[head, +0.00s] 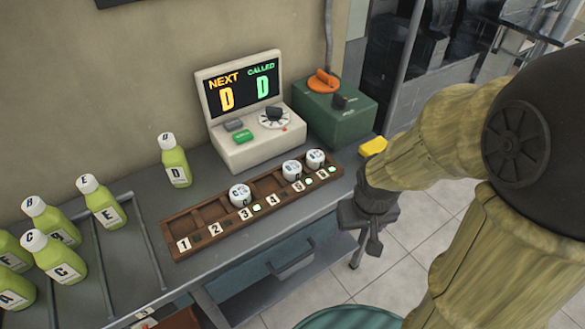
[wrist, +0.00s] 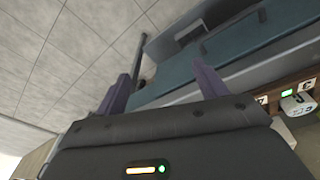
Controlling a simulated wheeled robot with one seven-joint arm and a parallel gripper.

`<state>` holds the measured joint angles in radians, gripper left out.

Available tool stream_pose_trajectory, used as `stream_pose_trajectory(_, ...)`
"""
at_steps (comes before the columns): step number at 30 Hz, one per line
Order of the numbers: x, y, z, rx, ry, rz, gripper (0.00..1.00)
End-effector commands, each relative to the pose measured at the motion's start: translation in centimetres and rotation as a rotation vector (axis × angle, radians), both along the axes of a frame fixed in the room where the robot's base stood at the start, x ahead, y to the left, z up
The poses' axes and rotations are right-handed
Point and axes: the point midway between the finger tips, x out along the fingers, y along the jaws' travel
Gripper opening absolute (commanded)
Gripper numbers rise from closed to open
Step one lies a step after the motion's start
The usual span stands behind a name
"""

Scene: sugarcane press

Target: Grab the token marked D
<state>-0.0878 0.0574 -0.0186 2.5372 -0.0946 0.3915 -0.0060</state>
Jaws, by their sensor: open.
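My gripper (head: 366,228) is right of the rack's right end, off the counter's front edge, pointing down and apart from the tokens. In the wrist view my gripper (wrist: 162,86) has its two fingers spread with nothing between them. A white token (wrist: 297,104) shows at the right edge there.
A console (head: 240,110) behind the rack shows NEXT D and CALLED D. A green box (head: 335,115) with an orange handle stands right of it. A D-marked bottle (head: 175,161) and several other lettered green bottles stand left. A drawer (head: 292,262) is below the counter.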

Motion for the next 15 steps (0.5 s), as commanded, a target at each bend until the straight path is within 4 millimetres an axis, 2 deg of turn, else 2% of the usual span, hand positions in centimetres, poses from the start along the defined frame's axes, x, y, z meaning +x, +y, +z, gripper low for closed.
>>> stream_pose_trajectory(8,-0.2,3.6,0.2,-0.255,0.226,0.538,0.71)
stream_pose_trajectory(15,1.1,6.4,0.8,-0.571,0.367,1.015,0.71)
